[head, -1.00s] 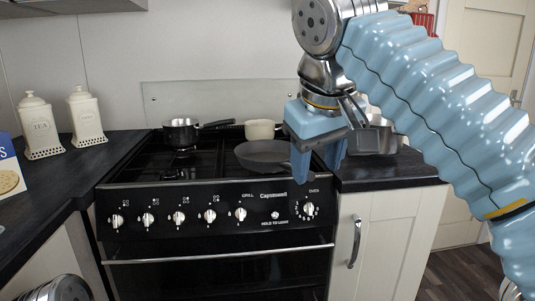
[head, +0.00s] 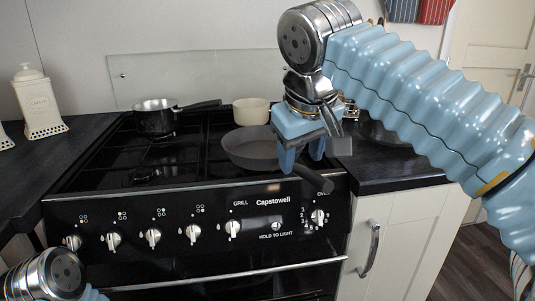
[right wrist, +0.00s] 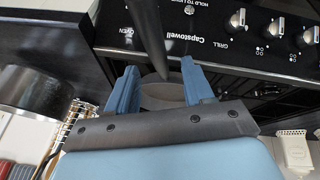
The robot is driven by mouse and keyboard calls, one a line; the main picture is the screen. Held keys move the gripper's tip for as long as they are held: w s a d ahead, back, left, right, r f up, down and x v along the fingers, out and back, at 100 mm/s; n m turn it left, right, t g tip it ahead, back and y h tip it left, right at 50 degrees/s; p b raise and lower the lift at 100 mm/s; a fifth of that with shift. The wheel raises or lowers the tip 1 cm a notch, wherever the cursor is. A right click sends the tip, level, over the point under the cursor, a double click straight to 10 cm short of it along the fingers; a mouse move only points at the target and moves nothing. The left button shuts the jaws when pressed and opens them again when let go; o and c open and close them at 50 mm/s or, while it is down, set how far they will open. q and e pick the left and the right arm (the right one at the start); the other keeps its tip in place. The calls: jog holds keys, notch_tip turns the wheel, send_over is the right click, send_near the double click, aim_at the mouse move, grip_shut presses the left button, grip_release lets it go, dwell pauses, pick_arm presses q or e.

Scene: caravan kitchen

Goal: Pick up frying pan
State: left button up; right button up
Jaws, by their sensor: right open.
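A dark grey frying pan (head: 240,147) sits on the right front of the stove top, its handle (head: 322,181) pointing right and toward me over the stove's front edge. My right gripper (head: 302,165) is open and points down at the pan's handle side. In the right wrist view, the handle (right wrist: 149,30) runs between the open fingers (right wrist: 160,68), and part of the pan (right wrist: 163,92) shows beyond. I cannot tell whether a finger touches it. Of my left arm, only a wrist part shows at bottom left; its jaws are out of frame.
A metal pot (head: 385,132) stands on the right worktop behind my arm. A white canister (head: 39,103) is on the left worktop.

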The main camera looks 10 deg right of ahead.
aim_at(299, 165)
jog(key=x, duration=0.6)
jog(key=shift+w+f, duration=0.25)
jog(key=shift+f, duration=0.05)
jog(key=shift+r, duration=0.1)
grip_shut()
